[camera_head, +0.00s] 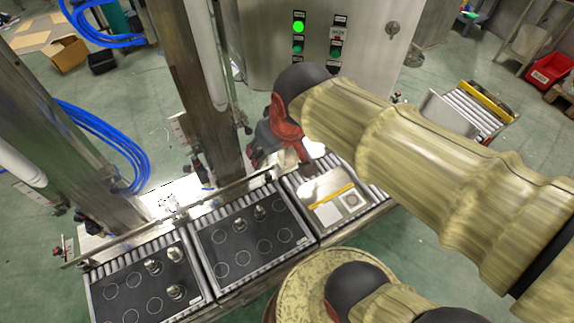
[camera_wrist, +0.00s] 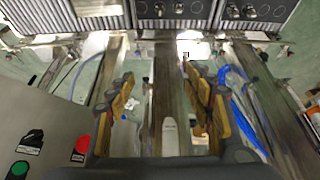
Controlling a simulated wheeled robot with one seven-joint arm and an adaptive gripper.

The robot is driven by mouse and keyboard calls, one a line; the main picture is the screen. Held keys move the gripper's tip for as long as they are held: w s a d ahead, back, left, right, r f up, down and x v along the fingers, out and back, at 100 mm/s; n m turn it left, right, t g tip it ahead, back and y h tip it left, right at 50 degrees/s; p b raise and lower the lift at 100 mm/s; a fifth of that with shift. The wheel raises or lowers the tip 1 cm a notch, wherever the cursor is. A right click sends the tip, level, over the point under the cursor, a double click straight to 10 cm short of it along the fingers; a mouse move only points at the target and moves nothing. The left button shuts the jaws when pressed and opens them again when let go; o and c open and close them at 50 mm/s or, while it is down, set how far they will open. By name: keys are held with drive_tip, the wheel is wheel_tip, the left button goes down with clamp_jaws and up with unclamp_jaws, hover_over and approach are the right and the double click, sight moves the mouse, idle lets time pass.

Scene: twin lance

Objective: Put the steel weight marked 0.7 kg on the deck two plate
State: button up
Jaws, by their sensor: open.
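Several shiny steel weights stand on two black plates with white circles; their markings are too small to read. In the head view the left plate (camera_head: 146,291) bears three weights, one of them at its front right (camera_head: 175,292). The middle plate (camera_head: 250,232) bears two, one near its left back (camera_head: 238,224). I cannot tell which plate is deck two. My gripper (camera_head: 281,160) hangs above and behind the plates, near the steel column. In the wrist view my gripper (camera_wrist: 160,78) is open, with nothing between its fingers; the plates show at the top edge.
A metal tray with a yellow bar (camera_head: 336,195) lies on rollers right of the plates. Steel columns (camera_head: 190,70) rise behind. A steel cabinet (camera_head: 365,50) with a lit green button stands at the back. Blue hoses (camera_head: 110,140) hang at left.

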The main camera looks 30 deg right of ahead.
drive_tip(key=s+r, duration=0.1)
drive_tip(key=s, duration=0.5)
drive_tip(key=shift+s+r+t, duration=0.3)
drive_tip(key=shift+s, duration=0.05)
drive_tip(key=shift+c, duration=1.1)
idle(0.6)
